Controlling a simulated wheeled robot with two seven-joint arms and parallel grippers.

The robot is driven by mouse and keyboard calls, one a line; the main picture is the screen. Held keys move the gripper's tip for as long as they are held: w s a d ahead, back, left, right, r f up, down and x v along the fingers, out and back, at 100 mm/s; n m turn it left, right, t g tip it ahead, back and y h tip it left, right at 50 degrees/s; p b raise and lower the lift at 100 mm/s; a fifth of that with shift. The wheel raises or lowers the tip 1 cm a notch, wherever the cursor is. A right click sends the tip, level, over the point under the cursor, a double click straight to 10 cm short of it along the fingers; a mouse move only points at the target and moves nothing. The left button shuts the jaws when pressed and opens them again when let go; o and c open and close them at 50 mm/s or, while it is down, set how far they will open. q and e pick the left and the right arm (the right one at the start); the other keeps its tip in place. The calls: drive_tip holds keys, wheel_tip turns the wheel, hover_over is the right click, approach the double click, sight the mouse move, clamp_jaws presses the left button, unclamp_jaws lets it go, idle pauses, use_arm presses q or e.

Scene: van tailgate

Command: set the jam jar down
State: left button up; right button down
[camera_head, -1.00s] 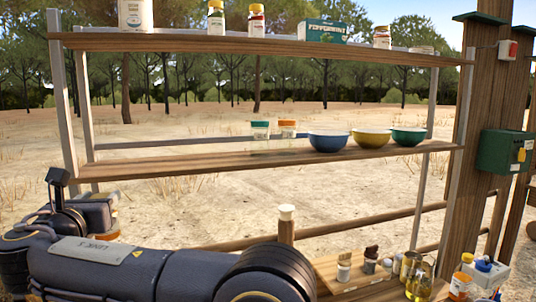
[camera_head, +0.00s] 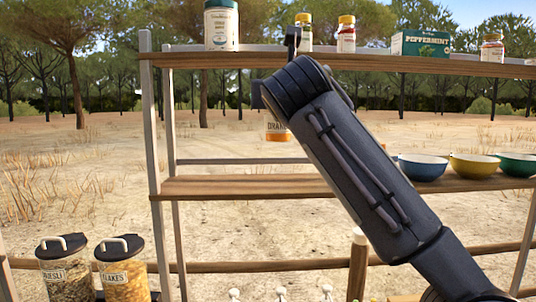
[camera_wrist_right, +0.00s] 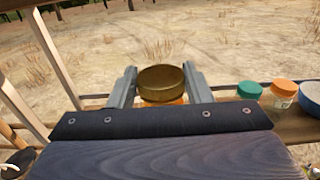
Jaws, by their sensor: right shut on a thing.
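The jam jar (camera_head: 278,128), with orange contents and a pale label, hangs upright above the middle shelf (camera_head: 240,187) in the head view. A visible gap separates it from the board. Its upper part is hidden behind my right arm. In the right wrist view its brass-coloured lid (camera_wrist_right: 162,78) sits between the two fingers of my right gripper (camera_wrist_right: 160,90), which is shut on the jar. My left gripper is not in view.
The shelf's left part is bare. A teal-lidded jar (camera_wrist_right: 249,91), an orange-lidded jar (camera_wrist_right: 284,90) and a blue bowl (camera_head: 422,167) stand to the right. The top shelf (camera_head: 400,62) holds bottles and a peppermint box (camera_head: 420,43). Metal posts (camera_head: 150,130) flank the shelf.

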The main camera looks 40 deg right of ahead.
drive_tip(key=w+f, duration=0.4)
drive_tip(key=w+f+p, duration=0.1)
drive_tip(key=w+f, duration=0.7)
drive_tip(key=w, duration=0.1)
drive_tip(key=shift+a+f, duration=0.25)
drive_tip(key=shift+a, duration=0.05)
drive_tip(key=shift+f, duration=0.15)
drive_tip(key=c, duration=0.7)
unclamp_jaws()
